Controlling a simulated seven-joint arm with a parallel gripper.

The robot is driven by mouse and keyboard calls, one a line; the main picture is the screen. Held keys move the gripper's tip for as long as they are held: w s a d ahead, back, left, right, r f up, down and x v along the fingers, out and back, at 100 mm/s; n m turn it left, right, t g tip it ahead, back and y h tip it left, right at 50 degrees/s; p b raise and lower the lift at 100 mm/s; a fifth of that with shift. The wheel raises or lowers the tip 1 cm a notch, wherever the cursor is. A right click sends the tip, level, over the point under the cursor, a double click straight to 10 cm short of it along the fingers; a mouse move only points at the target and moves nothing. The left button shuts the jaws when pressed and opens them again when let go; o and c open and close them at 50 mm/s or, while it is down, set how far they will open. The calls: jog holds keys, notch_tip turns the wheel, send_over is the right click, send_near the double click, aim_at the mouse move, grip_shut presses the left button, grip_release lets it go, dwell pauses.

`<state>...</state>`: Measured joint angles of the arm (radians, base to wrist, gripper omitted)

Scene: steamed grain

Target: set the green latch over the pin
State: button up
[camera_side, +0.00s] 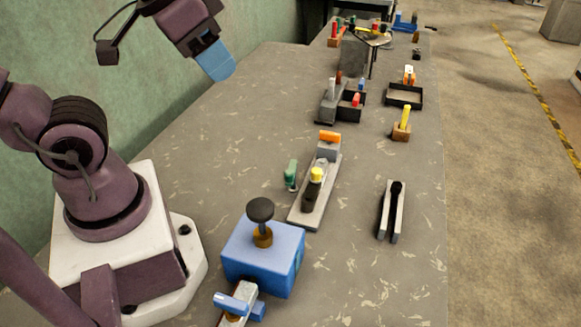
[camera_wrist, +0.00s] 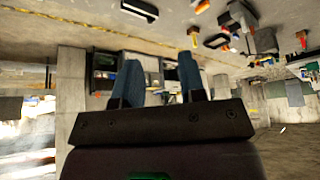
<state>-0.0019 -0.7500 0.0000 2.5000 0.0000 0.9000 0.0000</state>
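The green latch (camera_side: 291,175) is a small upright green piece at the left edge of a long grey plate (camera_side: 306,216), in the middle of the table in the side view. A dark post with a yellow top (camera_side: 313,190) stands on that plate to the right of the latch; I cannot tell whether this is the pin. The latch is apart from the post's top. My gripper (camera_side: 218,64) is high up, well left of and above the latch. In the wrist view its two blue fingers (camera_wrist: 160,75) stand apart with nothing between them.
A blue box with a black knob (camera_side: 262,262) stands in front of the plate. A dark two-pronged piece (camera_side: 391,212) lies to the right. Farther back are an open black tray (camera_side: 404,96) and a wooden block with a yellow peg (camera_side: 402,125). The table left of the latch is clear.

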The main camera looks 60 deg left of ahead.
jog(key=shift+a+f, duration=0.2)
jog(key=shift+a, duration=0.1)
jog(key=c, duration=0.3)
jog(key=w+a+f+n+g, duration=0.1)
jog(key=a+f, duration=0.1)
jog(key=w+a+f+g, duration=0.2)
jog(key=shift+n+y, duration=0.3)
jog(key=shift+n, duration=0.1)
grip_shut()
jog(key=w+a+f+m+g+h, duration=0.1)
jog(key=w+a+f+m, duration=0.3)
jog(key=m, duration=0.6)
jog(key=w+a+f+m+g+h, duration=0.2)
jog(key=w+a+f+m+h, duration=0.2)
jog(key=m, duration=0.7)
jog(key=shift+w+a+f, duration=0.15)
jog(key=shift+w+f, duration=1.15)
jog(key=shift+f, duration=0.4)
